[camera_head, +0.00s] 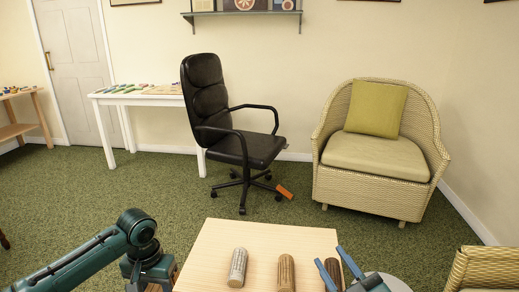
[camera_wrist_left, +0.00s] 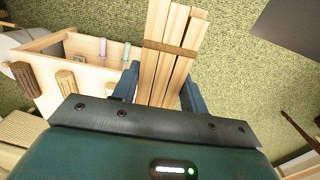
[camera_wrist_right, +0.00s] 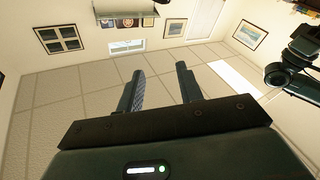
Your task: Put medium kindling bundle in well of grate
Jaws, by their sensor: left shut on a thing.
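A bundle of pale kindling sticks (camera_wrist_left: 170,35) with a brown band sits between my left gripper's (camera_wrist_left: 160,88) blue fingers, which are shut on it. In the head view the left gripper (camera_head: 152,279) is at the bottom edge, left of the wooden table, and the bundle is mostly out of frame. My right gripper (camera_head: 340,266) is at the table's right front, fingers apart; it shows open and empty in the right wrist view (camera_wrist_right: 160,80). I cannot make out the grate or its well in any view.
A pale wooden table (camera_head: 265,236) bears a grey log (camera_head: 238,267), a brown log (camera_head: 286,273) and a darker log (camera_head: 333,268). An open compartment (camera_wrist_left: 90,38) shows in the left wrist view. A black office chair (camera_head: 240,145) and wicker armchair (camera_head: 375,185) stand beyond, with green carpet between.

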